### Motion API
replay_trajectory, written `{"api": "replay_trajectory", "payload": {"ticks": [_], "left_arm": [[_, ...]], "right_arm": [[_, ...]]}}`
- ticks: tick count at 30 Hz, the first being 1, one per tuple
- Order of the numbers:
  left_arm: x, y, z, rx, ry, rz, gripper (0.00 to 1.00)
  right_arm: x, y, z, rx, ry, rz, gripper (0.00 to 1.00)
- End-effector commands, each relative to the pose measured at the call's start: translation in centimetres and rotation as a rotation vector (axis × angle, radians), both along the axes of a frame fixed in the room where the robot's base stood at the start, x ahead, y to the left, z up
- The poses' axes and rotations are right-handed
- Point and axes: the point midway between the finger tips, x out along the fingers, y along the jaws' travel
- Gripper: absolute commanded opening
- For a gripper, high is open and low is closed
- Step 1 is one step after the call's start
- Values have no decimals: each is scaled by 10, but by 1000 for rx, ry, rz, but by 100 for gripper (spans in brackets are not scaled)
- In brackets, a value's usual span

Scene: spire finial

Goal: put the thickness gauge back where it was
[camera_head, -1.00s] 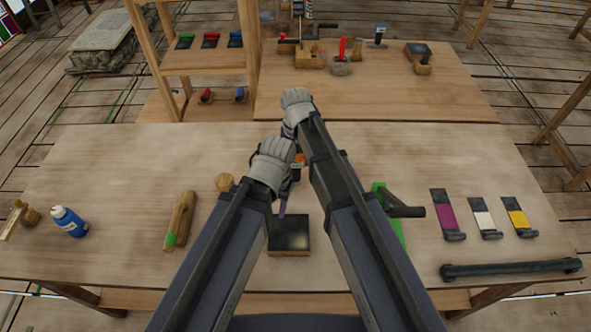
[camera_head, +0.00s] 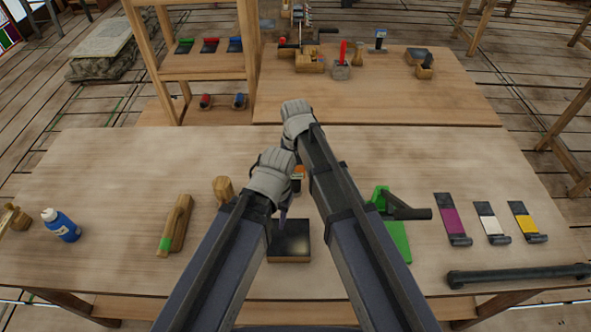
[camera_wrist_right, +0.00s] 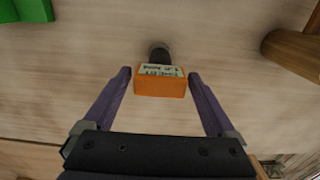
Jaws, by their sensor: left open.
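An orange block with a printed label (camera_wrist_right: 160,86) and a dark round end (camera_wrist_right: 159,53) stands on the workbench. I take it to be the thickness gauge. It shows partly in the head view (camera_head: 298,174), between my two grippers. My right gripper (camera_wrist_right: 161,72) is open, its purple fingers either side of the orange block with small gaps; its fingertips are hidden in the head view. My left gripper (camera_head: 284,210) is open and empty as far as I see, low over the dark square plate (camera_head: 290,240); only part of its fingers shows.
On the bench are a wooden tool with a green end (camera_head: 174,228), a blue bottle (camera_head: 61,226), a green stand (camera_head: 396,235), colored strips (camera_head: 447,217) and a dark bar (camera_head: 520,275). A second table (camera_head: 440,100) stands behind. The bench's left middle is clear.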

Motion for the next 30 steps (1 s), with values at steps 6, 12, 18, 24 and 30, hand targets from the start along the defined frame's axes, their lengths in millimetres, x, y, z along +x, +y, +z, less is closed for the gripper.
{"api": "replay_trajectory", "payload": {"ticks": [6, 12, 18, 24, 30], "left_arm": [[0, 0, 0, 0, 0, 0, 50], [0, 0, 3, 0, 0, 0, 50], [0, 0, 16, 0, 0, 0, 50], [0, 0, 41, 0, 0, 0, 50], [0, 0, 71, 0, 0, -1, 50]], "right_arm": [[0, 0, 0, 0, 0, 0, 100], [0, 0, 2, 0, 0, 0, 100], [0, 0, 16, 0, 0, 0, 100], [0, 0, 41, 0, 0, 0, 100], [0, 0, 71, 0, 0, 0, 100]]}}
